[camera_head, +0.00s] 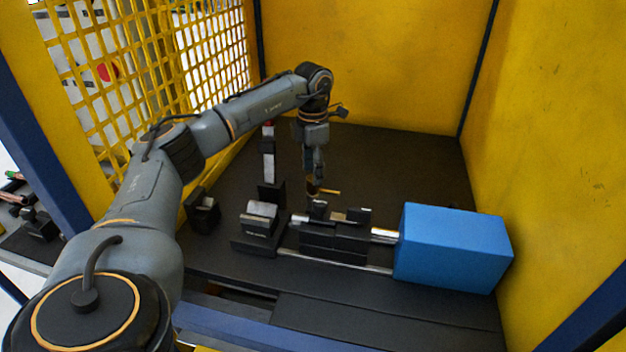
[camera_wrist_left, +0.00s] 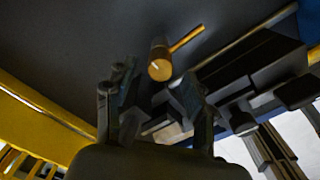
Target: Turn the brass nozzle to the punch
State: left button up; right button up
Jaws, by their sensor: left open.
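The brass nozzle (camera_head: 330,192) sits just behind the black clamp fixture, with a thin brass rod sticking out to the right. In the left wrist view the nozzle (camera_wrist_left: 160,62) is a short round brass body with its rod angled up and right. My left gripper (camera_head: 315,172) points down above the nozzle. In its wrist view the open fingers (camera_wrist_left: 155,95) are apart, and the nozzle lies beyond their tips; I see no contact. I cannot tell which part is the punch. My right gripper is not in view.
A black clamp fixture (camera_head: 333,243) stands on rails joined to a large blue box (camera_head: 452,247) at right. A black block with a silver cylinder (camera_head: 260,211) stands left of it. Yellow walls (camera_head: 370,60) and a yellow mesh enclose the dark table, clear at the back right.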

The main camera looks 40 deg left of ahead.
pick_arm(q)
jog(key=shift+f+p, duration=0.3)
jog(key=shift+f, duration=1.95)
jog(key=shift+c, duration=0.2)
grip_shut()
